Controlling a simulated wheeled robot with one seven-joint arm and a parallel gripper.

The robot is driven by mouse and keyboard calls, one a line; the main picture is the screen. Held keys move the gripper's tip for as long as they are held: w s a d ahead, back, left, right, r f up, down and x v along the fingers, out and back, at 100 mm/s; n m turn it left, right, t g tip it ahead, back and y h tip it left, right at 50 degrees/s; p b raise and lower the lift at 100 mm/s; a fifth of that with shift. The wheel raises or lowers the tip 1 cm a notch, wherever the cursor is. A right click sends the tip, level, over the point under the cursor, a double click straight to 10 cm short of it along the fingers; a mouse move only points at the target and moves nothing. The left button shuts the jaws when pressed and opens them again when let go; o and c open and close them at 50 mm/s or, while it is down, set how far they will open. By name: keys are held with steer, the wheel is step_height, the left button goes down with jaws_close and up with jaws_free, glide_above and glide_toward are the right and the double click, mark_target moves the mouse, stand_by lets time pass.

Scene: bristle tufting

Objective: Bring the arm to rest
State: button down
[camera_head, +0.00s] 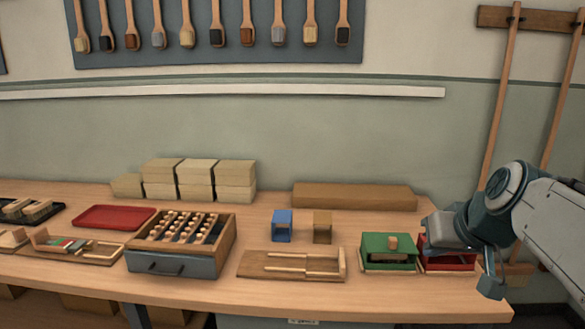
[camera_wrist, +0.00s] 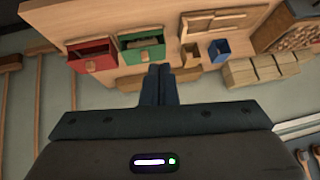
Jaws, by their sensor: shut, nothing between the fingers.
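My gripper shows in the wrist view (camera_wrist: 158,70) with its two dark fingers together and nothing between them. In the head view, my arm comes in from the right. Its end is over the right end of the workbench (camera_head: 310,297), in front of part of the red box (camera_head: 462,265). The fingers cannot be made out clearly in the head view. In the wrist view the bench appears upside down, with the red box (camera_wrist: 92,55) and the green box (camera_wrist: 150,52) beyond the fingertips. I cannot tell their distance from the fingers.
The green box (camera_head: 375,250) stands left of the red one. A wooden jig (camera_head: 265,266), small blue box (camera_head: 282,224) and tan box (camera_head: 322,228) fill mid-bench. A peg box (camera_head: 165,262), red tray (camera_head: 95,217) and stacked blocks (camera_head: 195,172) are further left. Poles lean at right.

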steer(key=s+a+f+g+h+p, duration=0.1)
steer(key=s+a+f+g+p, duration=0.4)
steer(key=s+a+p, duration=0.4)
steer(key=s+a, duration=0.1)
steer(key=s, duration=0.2)
steer(key=shift+p, duration=0.3)
